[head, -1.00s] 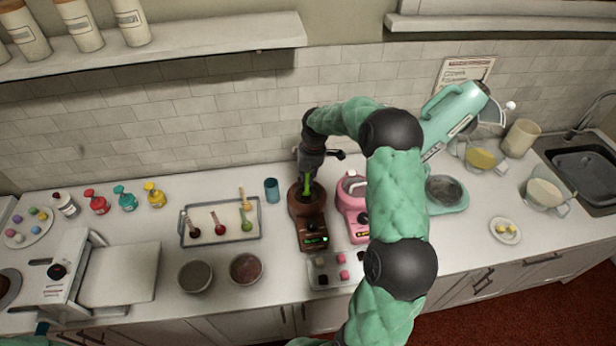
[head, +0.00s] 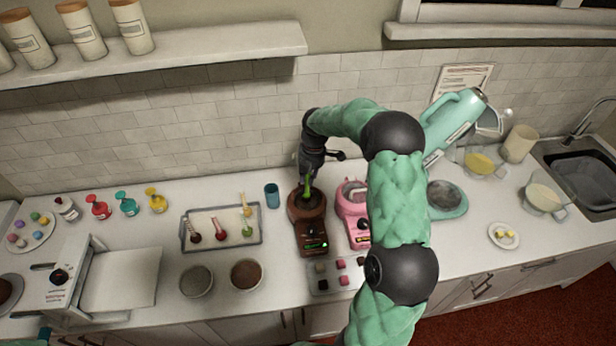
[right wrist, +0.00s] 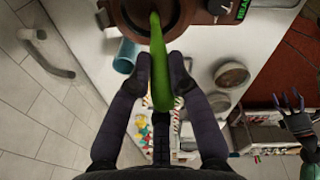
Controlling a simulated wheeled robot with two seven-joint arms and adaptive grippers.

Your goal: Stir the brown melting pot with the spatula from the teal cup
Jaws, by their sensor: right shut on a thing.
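The brown melting pot (head: 312,240) stands on the counter beside a pink melting pot. Its round bowl also shows at the top of the right wrist view (right wrist: 196,12). My right gripper (head: 308,172) is above the brown pot, shut on the green spatula (right wrist: 160,65). The spatula's lower end reaches into the bowl; its tip is hard to see. The teal cup (head: 272,194) stands left of the pot, with no spatula visible in it. My left gripper (right wrist: 289,104) shows at the right edge of the right wrist view, with fingers apart and empty, away from the pots.
The pink pot (head: 355,212) stands close on the right, partly behind my right arm. A tray of spoons (head: 190,246) lies to the left. Two round bowls (head: 196,281) and a tray of small cubes (head: 318,289) are in front.

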